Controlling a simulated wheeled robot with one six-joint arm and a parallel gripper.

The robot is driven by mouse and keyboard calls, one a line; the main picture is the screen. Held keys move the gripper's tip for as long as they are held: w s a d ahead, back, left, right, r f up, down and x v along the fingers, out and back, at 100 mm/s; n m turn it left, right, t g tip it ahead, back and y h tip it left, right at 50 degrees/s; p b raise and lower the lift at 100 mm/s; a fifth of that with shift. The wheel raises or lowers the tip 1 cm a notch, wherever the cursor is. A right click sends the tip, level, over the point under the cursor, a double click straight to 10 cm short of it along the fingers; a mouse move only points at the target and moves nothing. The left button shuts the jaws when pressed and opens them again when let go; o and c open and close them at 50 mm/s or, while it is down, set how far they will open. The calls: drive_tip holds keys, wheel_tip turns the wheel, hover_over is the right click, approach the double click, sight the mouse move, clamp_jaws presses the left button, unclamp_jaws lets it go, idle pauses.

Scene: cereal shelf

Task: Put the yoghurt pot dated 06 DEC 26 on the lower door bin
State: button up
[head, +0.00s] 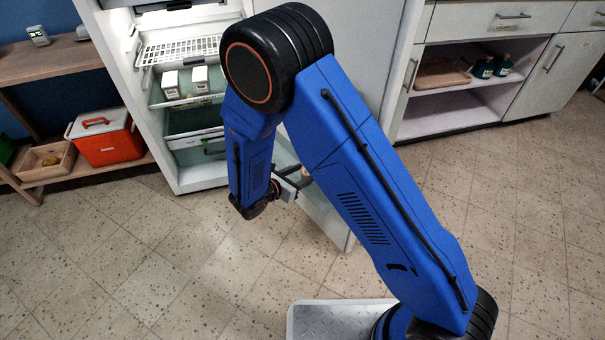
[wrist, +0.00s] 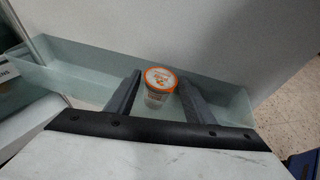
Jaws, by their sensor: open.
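A yoghurt pot (wrist: 159,84) with an orange-rimmed printed lid stands upright in a pale, translucent door bin (wrist: 70,75), seen in the wrist view. The date on the pot is not readable. My gripper (wrist: 161,92) is open, with one finger on each side of the pot and small gaps showing. In the head view my gripper (head: 290,182) is at the open fridge door's bin (head: 313,192), and my arm hides much of this area. The pot shows there only as a small bit (head: 305,172).
The open fridge holds a wire rack (head: 180,51) and two white cartons (head: 171,84) on a shelf. An orange cooler box (head: 105,137) and a wooden crate (head: 45,161) sit on a low shelf at left. The tiled floor in front is clear.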

drive_tip(key=shift+s+a+r, duration=0.1)
drive_tip(key=shift+s+a, duration=0.05)
drive_tip(key=shift+a, duration=0.15)
drive_tip(key=v, duration=1.1)
drive_tip(key=shift+s+r, duration=0.15)
drive_tip(key=shift+r, duration=0.05)
drive_tip(key=shift+a, duration=0.15)
